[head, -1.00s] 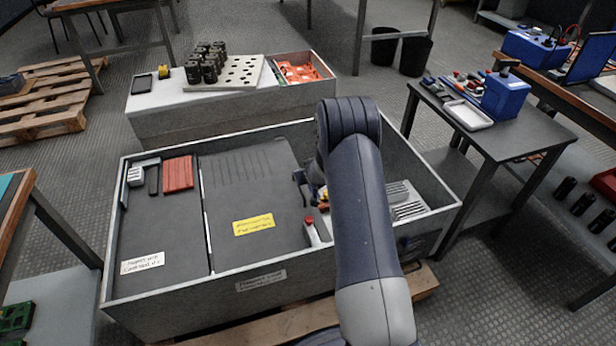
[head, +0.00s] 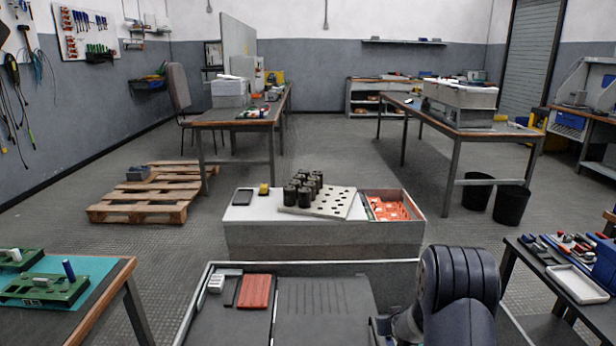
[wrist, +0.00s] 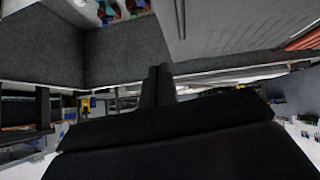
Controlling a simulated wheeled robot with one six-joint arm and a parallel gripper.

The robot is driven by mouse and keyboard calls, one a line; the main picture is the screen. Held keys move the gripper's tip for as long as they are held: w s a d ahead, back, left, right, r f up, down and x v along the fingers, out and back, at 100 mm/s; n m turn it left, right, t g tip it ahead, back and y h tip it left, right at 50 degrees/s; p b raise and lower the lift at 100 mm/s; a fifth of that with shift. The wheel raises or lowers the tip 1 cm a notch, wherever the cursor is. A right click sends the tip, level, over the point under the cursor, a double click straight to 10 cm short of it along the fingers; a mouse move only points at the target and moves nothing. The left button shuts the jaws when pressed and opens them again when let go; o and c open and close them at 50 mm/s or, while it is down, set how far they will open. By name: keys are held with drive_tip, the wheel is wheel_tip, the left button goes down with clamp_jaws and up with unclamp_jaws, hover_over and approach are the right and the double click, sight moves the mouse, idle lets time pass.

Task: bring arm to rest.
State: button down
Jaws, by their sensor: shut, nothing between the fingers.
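My arm (head: 458,290) is bent over the right part of the open grey cabinet (head: 195,305), low in the head view. Its forearm hides much of that end. In the wrist view my gripper (wrist: 158,84) shows as two dark fingers held together, with nothing between them. Grey panels (wrist: 120,52) of the cabinet appear beyond the fingers in the wrist view, and I see no contact with them.
Behind the cabinet, a low box (head: 320,238) carries a perforated plate (head: 325,205) with black cylinders and an orange-lined bin (head: 390,207). A side table (head: 560,300) with tools stands at right. A green-topped bench (head: 95,275) stands at left. Open floor lies beyond.

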drive_tip(key=x, duration=0.3)
drive_tip(key=b+x, duration=0.1)
drive_tip(key=x, duration=0.4)
drive_tip(key=shift+a+f, duration=0.35)
drive_tip(key=shift+f, duration=0.1)
drive_tip(key=f, duration=0.1)
drive_tip(key=f+b, duration=0.1)
drive_tip(key=f, duration=0.1)
drive_tip(key=shift+w+f, duration=0.15)
drive_tip(key=shift+w, duration=0.15)
drive_tip(key=shift+f+b, duration=0.3)
drive_tip(key=shift+f, duration=0.2)
